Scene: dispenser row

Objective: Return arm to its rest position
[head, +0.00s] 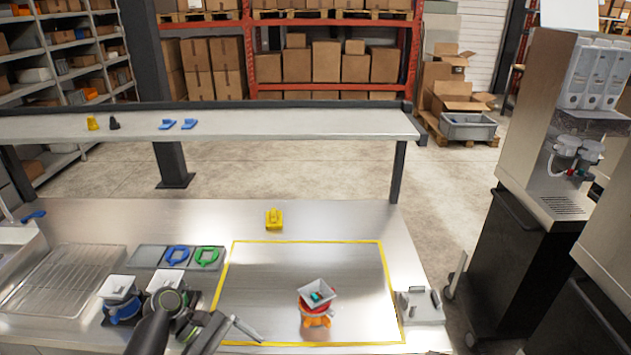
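My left arm comes in at the bottom left, and its gripper (236,330) is low over the counter near the left edge of the yellow outline. Its finger parts look empty, but I cannot tell how wide they stand. My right gripper is not in view. An orange-red holder with a grey square hopper (317,292) stands inside the yellow outline, right of my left gripper, apart from it. A small teal piece (318,297) shows in the hopper. A blue holder with a pale hopper (119,299) stands left of my arm. A similar pale hopper (166,279) is partly hidden behind my arm.
A yellow block (274,219) sits behind the outline (310,241). Blue (177,256) and green (207,258) rings lie on a grey mat. A grey device (419,308) stands at right. A raised shelf (290,126) crosses the back. The outline's middle is mostly clear.

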